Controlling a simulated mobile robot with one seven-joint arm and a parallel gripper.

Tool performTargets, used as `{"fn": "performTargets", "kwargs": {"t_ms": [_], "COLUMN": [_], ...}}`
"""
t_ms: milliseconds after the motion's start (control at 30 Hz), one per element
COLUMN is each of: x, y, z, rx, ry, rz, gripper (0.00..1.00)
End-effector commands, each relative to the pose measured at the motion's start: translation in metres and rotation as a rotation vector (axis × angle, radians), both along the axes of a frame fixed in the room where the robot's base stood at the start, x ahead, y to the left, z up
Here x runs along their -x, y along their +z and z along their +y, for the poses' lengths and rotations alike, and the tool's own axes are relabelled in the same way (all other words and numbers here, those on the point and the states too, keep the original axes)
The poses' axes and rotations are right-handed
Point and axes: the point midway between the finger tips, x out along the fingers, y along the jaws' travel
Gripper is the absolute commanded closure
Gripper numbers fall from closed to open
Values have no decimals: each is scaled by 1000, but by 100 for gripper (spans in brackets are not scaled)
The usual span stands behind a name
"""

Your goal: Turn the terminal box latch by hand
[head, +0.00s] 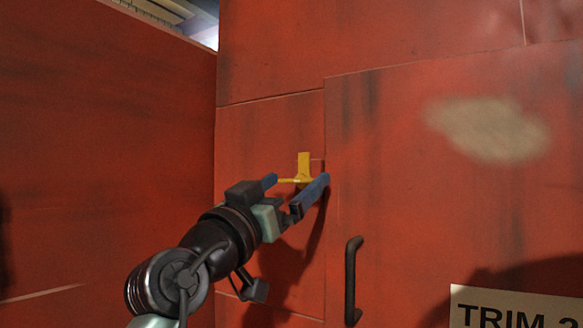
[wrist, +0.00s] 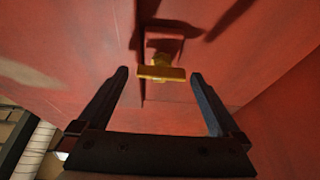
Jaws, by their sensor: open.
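The yellow latch (head: 304,166) sits on the red panel just left of the door's edge. Its upright part stands above a short crosspiece. My gripper (head: 298,182) is in front of it, with the blue-grey fingers apart. In the wrist view the latch (wrist: 161,72) shows beyond and between the open fingertips of my gripper (wrist: 159,74), with space on both sides. I see no finger touching it, but the exact depth gap is hard to tell. The red terminal box door (head: 420,200) looks shut, flush with the panel beside it.
A dark vertical handle (head: 352,280) stands out from the door, right of and below my gripper. A sign reading "TRIM" (head: 515,308) is at the lower right. A red side wall (head: 100,150) closes off the left. A pale worn patch (head: 490,128) marks the door.

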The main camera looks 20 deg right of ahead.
Motion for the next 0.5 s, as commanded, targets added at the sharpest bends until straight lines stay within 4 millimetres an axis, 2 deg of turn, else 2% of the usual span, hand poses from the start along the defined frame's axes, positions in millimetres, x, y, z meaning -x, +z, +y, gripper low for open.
{"fn": "performTargets", "kwargs": {"t_ms": [333, 367, 500], "x": [-3, -3, -3], "y": [2, 2, 2], "z": [-4, -3, -3], "rx": [1, 1, 1], "ry": [1, 1, 1], "rz": [0, 0, 0], "gripper": [0, 2, 27]}}
